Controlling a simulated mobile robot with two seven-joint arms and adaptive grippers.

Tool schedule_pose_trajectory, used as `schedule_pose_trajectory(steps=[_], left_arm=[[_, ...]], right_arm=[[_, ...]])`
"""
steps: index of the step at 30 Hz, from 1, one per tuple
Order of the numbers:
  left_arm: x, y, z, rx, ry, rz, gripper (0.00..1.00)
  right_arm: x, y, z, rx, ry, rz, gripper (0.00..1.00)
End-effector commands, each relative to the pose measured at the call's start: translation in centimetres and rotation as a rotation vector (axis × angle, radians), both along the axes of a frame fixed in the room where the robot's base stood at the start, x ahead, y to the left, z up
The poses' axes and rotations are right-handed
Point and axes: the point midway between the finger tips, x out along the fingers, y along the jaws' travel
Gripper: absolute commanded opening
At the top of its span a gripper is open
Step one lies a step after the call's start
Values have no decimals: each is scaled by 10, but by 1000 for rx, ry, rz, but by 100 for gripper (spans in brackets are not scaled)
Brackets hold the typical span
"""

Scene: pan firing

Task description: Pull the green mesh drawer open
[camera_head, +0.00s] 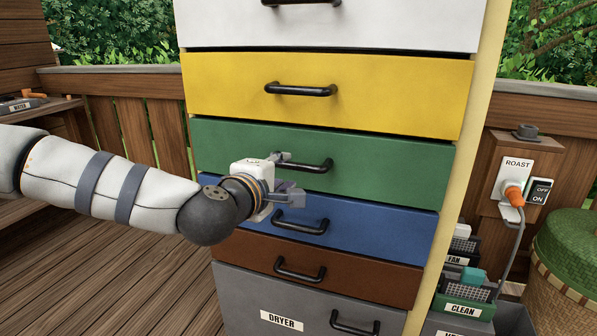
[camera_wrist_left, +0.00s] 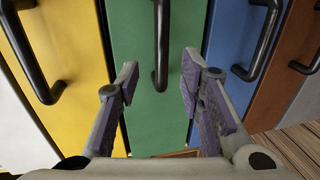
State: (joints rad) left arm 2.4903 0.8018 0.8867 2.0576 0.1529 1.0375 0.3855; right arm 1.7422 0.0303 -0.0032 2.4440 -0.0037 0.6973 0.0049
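The green drawer (camera_head: 390,168) is in the drawer stack, between the yellow and blue drawers, and looks shut. Its black bar handle (camera_head: 318,167) is partly hidden by my left gripper (camera_head: 284,177). In the left wrist view, the green drawer front (camera_wrist_left: 145,100) fills the middle and the handle (camera_wrist_left: 161,55) hangs down between the two fingers. My left gripper (camera_wrist_left: 160,70) is open, with one finger on each side of the handle and visible gaps to it. My right gripper is not in view.
The yellow drawer (camera_head: 400,92) is above and the blue drawer (camera_head: 375,225) below, with its handle (camera_head: 300,226) close under my left gripper. Brown (camera_head: 370,280) and grey drawers are lower. A post with a switch (camera_head: 540,192) and small bins (camera_head: 465,300) stand at the right.

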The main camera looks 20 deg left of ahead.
Motion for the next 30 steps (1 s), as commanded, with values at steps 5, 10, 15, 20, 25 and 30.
schedule_pose_trajectory(steps=[5, 10, 15, 20, 25, 30], left_arm=[[43, -2, -13, 3, 5, -2, 35], [66, -4, -17, 3, 4, -4, 35], [72, -4, -17, 3, 3, -5, 35], [72, -4, -17, 3, 3, -5, 32], [72, -4, -17, 3, 3, -5, 0], [71, -4, -17, 3, 3, -5, 0]], right_arm=[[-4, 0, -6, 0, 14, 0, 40], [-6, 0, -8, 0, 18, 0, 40], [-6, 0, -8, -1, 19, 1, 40], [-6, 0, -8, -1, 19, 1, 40], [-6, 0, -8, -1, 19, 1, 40], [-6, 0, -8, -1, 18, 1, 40]])
